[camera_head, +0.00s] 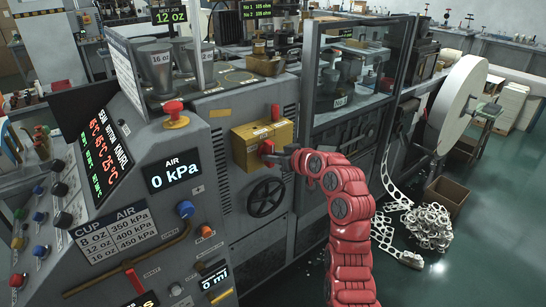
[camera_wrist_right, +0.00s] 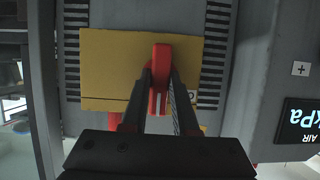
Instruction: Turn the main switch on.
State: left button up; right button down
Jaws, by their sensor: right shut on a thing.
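The main switch is a red handle on a yellow box (camera_head: 243,147) on the grey machine's front. My right gripper (camera_head: 283,158) reaches it from the right and is shut on the red handle (camera_head: 266,147). In the right wrist view the red handle (camera_wrist_right: 160,75) stands between the two dark fingers, in front of the yellow box (camera_wrist_right: 105,65). My left gripper is not in view.
A black handwheel (camera_head: 266,197) sits just below the yellow box. A red knob on a yellow base (camera_head: 175,115) is on the console to the left, above the air display (camera_head: 172,171) reading 0 kPa. A glass-fronted cabinet (camera_head: 345,90) stands to the right. The floor at right has scrap strip (camera_head: 428,226).

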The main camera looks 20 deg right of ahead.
jog(key=shift+f, duration=0.1)
jog(key=c, duration=0.7)
grip_release()
jog(key=v, duration=1.7)
jog(key=shift+s+d+r+b, duration=0.15)
jog(key=shift+r+b, duration=0.05)
jog(key=shift+b, duration=0.2)
